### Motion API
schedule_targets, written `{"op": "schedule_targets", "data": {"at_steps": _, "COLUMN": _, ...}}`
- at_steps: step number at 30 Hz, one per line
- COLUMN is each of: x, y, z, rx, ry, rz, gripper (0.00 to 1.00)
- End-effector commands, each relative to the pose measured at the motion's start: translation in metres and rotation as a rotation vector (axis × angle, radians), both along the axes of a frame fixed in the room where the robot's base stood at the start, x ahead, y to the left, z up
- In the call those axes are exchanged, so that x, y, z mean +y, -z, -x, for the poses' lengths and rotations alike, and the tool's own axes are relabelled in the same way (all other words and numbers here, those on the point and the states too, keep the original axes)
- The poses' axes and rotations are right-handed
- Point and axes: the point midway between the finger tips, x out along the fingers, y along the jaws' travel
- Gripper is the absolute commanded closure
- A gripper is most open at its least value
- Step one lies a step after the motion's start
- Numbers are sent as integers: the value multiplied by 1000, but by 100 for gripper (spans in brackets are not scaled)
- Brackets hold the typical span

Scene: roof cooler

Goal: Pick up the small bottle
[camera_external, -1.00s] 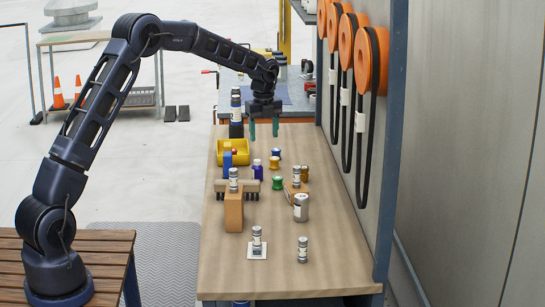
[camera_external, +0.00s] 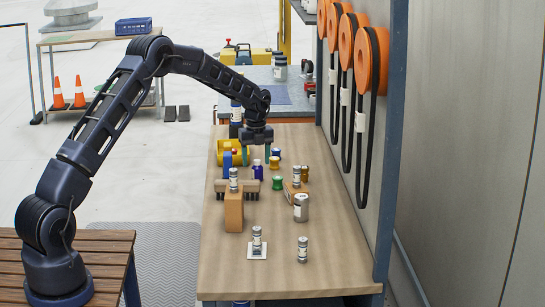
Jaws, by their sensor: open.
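Several small bottles stand on the wooden table, and I cannot tell which one the task means. A dark blue bottle with a pale cap (camera_external: 258,172) stands near the middle. Grey bottles with white labels stand on a tall wooden block (camera_external: 233,176), on a white pad (camera_external: 257,239), at the front right (camera_external: 302,251) and near the right edge (camera_external: 297,174). A larger labelled jar (camera_external: 301,209) is close to that last one. Nothing shows between the fingers.
A yellow bin (camera_external: 221,154) lies left of my gripper. Coloured spools, such as a green one (camera_external: 277,183), stand to the right.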

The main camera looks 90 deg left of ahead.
Motion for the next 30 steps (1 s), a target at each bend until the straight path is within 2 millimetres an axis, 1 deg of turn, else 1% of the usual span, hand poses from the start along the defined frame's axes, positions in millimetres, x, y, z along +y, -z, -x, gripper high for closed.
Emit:
{"op": "schedule_targets", "data": {"at_steps": 4, "x": 0, "y": 14, "z": -2, "rx": 2, "ry": 0, "rz": 1, "gripper": 39}}
{"op": "schedule_targets", "data": {"at_steps": 9, "x": 1, "y": 37, "z": -5, "rx": 2, "ry": -1, "rz": 1, "gripper": 39}}
{"op": "schedule_targets", "data": {"at_steps": 12, "x": 1, "y": 47, "z": -5, "rx": 2, "ry": -1, "rz": 1, "gripper": 39}}
{"op": "schedule_targets", "data": {"at_steps": 19, "x": 1, "y": 50, "z": -5, "rx": 0, "ry": -1, "rz": 1, "gripper": 39}}
{"op": "schedule_targets", "data": {"at_steps": 20, "x": 1, "y": 50, "z": -5, "rx": 0, "ry": -1, "rz": 1, "gripper": 41}}
{"op": "schedule_targets", "data": {"at_steps": 21, "x": 1, "y": 50, "z": -5, "rx": 0, "ry": -1, "rz": 1, "gripper": 48}}
{"op": "schedule_targets", "data": {"at_steps": 23, "x": 1, "y": 50, "z": -5, "rx": 1, "ry": -1, "rz": 1, "gripper": 60}}
{"op": "schedule_targets", "data": {"at_steps": 24, "x": 1, "y": 50, "z": -5, "rx": 1, "ry": -1, "rz": 1, "gripper": 68}}
{"op": "schedule_targets", "data": {"at_steps": 26, "x": 1, "y": 50, "z": -5, "rx": 1, "ry": -1, "rz": 1, "gripper": 80}}
{"op": "schedule_targets", "data": {"at_steps": 27, "x": 1, "y": 50, "z": -5, "rx": 1, "ry": -1, "rz": 1, "gripper": 87}}
{"op": "schedule_targets", "data": {"at_steps": 30, "x": 1, "y": 50, "z": -5, "rx": 0, "ry": 0, "rz": 0, "gripper": 87}}
